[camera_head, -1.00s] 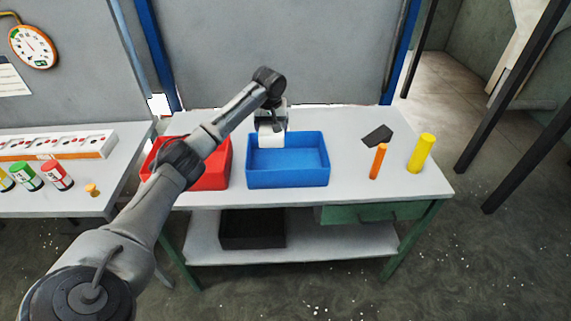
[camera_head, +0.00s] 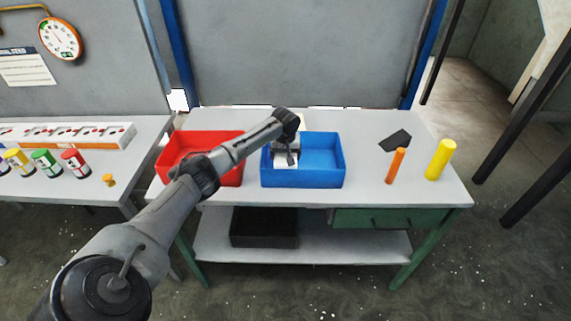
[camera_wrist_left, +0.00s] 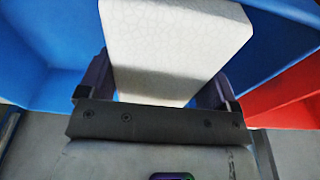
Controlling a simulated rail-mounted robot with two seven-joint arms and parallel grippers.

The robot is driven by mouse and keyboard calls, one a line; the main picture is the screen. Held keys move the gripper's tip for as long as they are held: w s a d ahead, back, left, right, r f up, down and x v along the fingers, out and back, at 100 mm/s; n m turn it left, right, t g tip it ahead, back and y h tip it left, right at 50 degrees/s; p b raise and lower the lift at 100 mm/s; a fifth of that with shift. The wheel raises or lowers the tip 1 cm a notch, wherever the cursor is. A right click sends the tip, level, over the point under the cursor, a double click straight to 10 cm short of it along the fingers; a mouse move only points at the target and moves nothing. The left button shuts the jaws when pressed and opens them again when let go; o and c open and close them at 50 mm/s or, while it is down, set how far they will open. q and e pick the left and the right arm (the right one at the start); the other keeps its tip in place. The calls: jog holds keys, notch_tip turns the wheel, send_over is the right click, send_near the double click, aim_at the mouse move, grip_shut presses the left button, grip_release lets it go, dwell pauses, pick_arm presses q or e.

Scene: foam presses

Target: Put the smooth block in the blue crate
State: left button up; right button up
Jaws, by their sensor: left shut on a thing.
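The white block (camera_head: 285,160) is in my left gripper (camera_head: 286,154), inside the left part of the blue crate (camera_head: 303,179). In the left wrist view the block (camera_wrist_left: 175,45) fills the space between the two fingers of the gripper (camera_wrist_left: 160,85), with the blue crate (camera_wrist_left: 45,60) around it. Its face there looks pale with a fine crackle pattern. My left gripper is shut on it. Whether the block touches the crate floor cannot be told. My right gripper is not in view.
A red crate (camera_head: 232,176) stands just left of the blue one. To the right on the table (camera_head: 360,190) are an orange cylinder (camera_head: 396,166), a yellow cylinder (camera_head: 440,159) and a dark flat piece (camera_head: 395,139). A black bin (camera_head: 264,228) sits on the lower shelf.

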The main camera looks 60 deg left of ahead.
aim_at(285, 157)
pick_arm(q)
notch_tip(285, 157, down, 3)
jog(key=shift+f+b, duration=0.2)
jog(key=shift+b, duration=0.1)
jog(key=shift+f, duration=0.4)
jog(key=shift+f, duration=0.15)
jog(key=o, duration=0.7)
jog(key=r, duration=0.3)
jog(key=d+r+p, duration=0.1)
jog(key=r, duration=0.7)
jog(key=shift+s+d+p, duration=0.2)
jog(key=shift+s+p, duration=0.2)
jog(key=shift+d+r, duration=0.1)
jog(key=shift+r, duration=0.5)
